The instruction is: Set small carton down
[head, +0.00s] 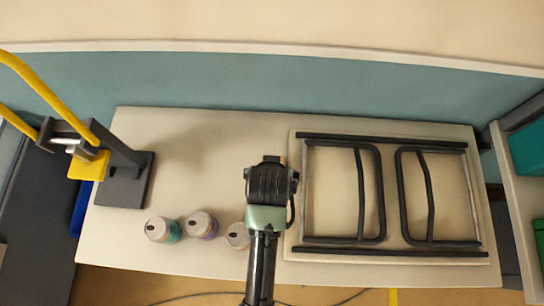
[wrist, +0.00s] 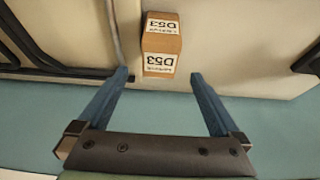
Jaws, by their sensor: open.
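The small carton (wrist: 162,52) is an orange-brown box with white labels reading D53. In the wrist view it sits on the pale tabletop, just beyond the tips of my gripper (wrist: 160,78) and in line with the gap between them. The blue fingers are spread wide, with a gap on either side of the carton, and nothing is held.
A folded dark metal frame on a pale board (head: 297,200) fills the table's right side. Several lidded cans, one here (head: 201,224), stand at the front left. A dark stand (head: 124,182) with yellow parts is at the left. The table's (head: 210,150) back middle is clear.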

